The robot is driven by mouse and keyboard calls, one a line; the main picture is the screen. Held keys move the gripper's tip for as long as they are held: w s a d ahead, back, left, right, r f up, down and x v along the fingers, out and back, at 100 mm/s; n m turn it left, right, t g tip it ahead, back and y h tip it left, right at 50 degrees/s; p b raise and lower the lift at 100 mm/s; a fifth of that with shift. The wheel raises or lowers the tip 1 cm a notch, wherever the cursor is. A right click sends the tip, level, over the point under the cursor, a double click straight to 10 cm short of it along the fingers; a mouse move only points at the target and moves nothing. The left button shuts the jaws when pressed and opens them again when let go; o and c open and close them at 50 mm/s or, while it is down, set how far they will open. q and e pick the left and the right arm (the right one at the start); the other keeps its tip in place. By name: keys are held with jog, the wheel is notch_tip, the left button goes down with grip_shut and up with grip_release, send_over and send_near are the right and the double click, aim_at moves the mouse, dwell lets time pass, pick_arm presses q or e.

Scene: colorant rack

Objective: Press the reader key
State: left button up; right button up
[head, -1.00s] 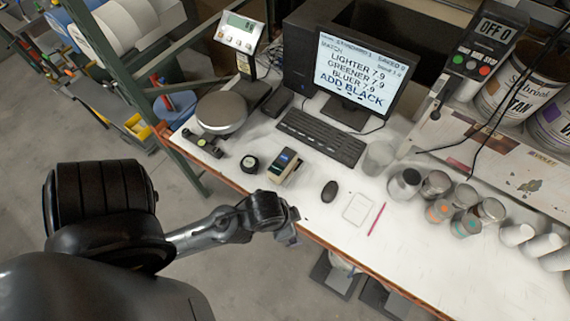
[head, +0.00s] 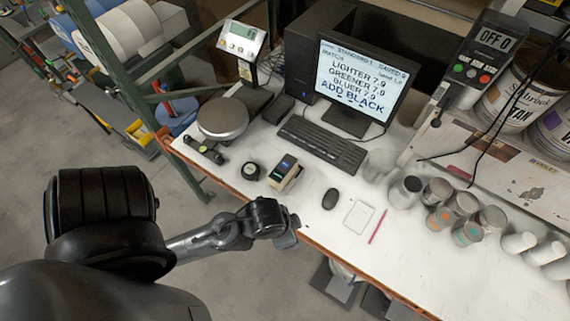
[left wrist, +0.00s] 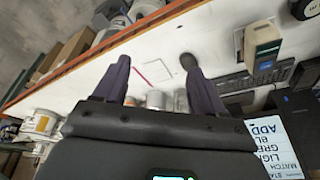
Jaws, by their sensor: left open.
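The reader (head: 285,172) is a small beige block with a dark top and a small lit screen. It stands on the white bench near the front edge, left of the mouse. It also shows in the left wrist view (left wrist: 262,45) at the upper right. Its key is too small to make out. My left gripper (head: 288,236) is at the bench's front edge, below the reader in the head view and apart from it. In the left wrist view its two fingers (left wrist: 160,82) are spread with nothing between them. My right gripper is not in view.
Near the reader are a round black puck (head: 250,171), a mouse (head: 330,198), a notepad (head: 358,216) and a red pencil (head: 377,226). A keyboard (head: 321,145) and monitor (head: 362,85) stand behind. Several cans (head: 438,190) stand to the right. A scale pan (head: 222,118) is at the left.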

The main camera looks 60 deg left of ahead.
pick_arm(q)
grip_shut()
dwell(1.4)
